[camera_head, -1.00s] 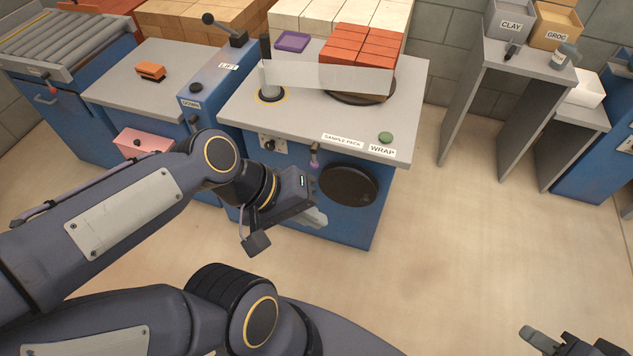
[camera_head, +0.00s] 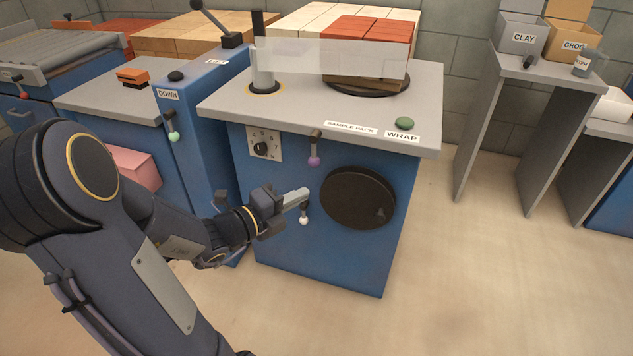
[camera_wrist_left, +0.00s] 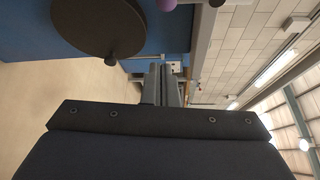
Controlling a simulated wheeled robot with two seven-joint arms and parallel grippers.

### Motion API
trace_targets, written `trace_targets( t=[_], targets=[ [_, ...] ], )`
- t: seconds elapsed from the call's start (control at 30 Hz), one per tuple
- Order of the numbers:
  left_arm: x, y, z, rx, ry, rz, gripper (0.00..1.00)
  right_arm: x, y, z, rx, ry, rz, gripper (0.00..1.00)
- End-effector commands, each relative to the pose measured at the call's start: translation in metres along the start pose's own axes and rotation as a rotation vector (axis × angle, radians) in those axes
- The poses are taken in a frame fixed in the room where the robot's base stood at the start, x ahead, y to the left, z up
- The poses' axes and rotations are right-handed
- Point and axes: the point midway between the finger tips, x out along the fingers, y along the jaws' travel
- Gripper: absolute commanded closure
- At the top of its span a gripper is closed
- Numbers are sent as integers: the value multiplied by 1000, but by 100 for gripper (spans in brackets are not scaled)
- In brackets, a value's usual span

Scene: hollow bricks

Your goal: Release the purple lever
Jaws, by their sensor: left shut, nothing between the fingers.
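The purple lever (camera_head: 314,160) is on the front of the blue wrap cabinet (camera_head: 285,255), just under the tabletop edge. Its dark stem hangs down to a purple knob. In the left wrist view its purple knob (camera_wrist_left: 167,4) shows at the top edge. My left gripper (camera_head: 304,195) is shut and empty. In the head view it appears below the purple knob, apart from it, and close above a white-knobbed lever (camera_head: 304,220). Its closed fingers (camera_wrist_left: 163,70) also show in the wrist view. My right gripper is out of view.
A black disc (camera_head: 350,198) with a small knob sits right of my left gripper. A dial (camera_head: 261,148) is up to the left. A green-knobbed lever (camera_head: 173,136) is on the lift cabinet. A clear sheet (camera_head: 330,59) and bricks stand on top. Floor to the right is clear.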

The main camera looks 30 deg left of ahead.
Motion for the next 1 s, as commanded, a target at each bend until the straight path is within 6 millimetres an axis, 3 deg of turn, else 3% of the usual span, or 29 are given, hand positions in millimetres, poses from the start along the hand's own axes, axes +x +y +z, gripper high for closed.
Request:
trace_targets(
  t=[0.23,0.37,0.8,1.0],
  targets=[
    [2,-1,-1,5,3,0,100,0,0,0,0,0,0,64],
    [12,1,-1,8,6,-2,100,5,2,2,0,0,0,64],
    [101,2,-3,7,8,-4,100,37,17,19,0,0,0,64],
    [91,-1,26,9,0,-2,100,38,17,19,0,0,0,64]
  ],
)
